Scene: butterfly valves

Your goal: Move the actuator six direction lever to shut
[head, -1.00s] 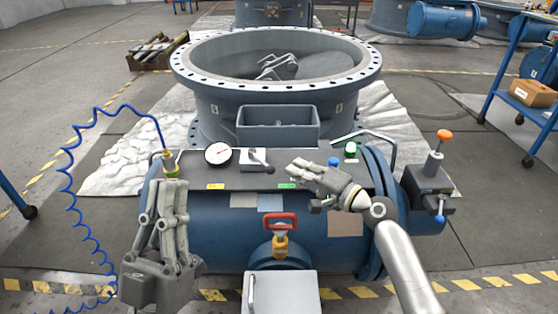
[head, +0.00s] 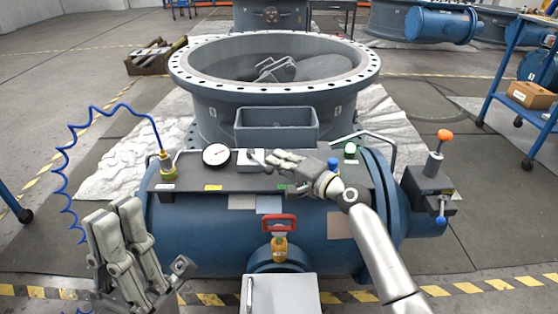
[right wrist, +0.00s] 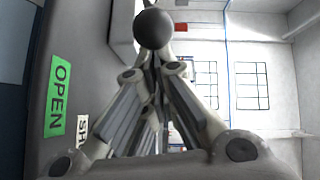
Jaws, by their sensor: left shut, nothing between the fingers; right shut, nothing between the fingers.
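The direction lever (head: 257,156) stands on a small pale block (head: 246,166) on top of the blue actuator (head: 190,222). Its dark ball knob (right wrist: 153,28) shows at the fingertips in the right wrist view. My right gripper (head: 278,156) is shut and empty, with its tips right beside the lever; I cannot tell whether they touch it. The gripper also shows in the right wrist view (right wrist: 153,62). A green OPEN label (right wrist: 57,98) and a partly hidden label starting "SH" (right wrist: 82,131) are left of the fingers. My left gripper (head: 113,212) is shut and empty at the lower left.
A pressure gauge (head: 215,154) and a brass fitting with a blue coiled hose (head: 166,162) are left of the lever. A blue knob (head: 333,163) and a green button (head: 350,149) are to its right. The large flanged valve body (head: 275,95) stands behind.

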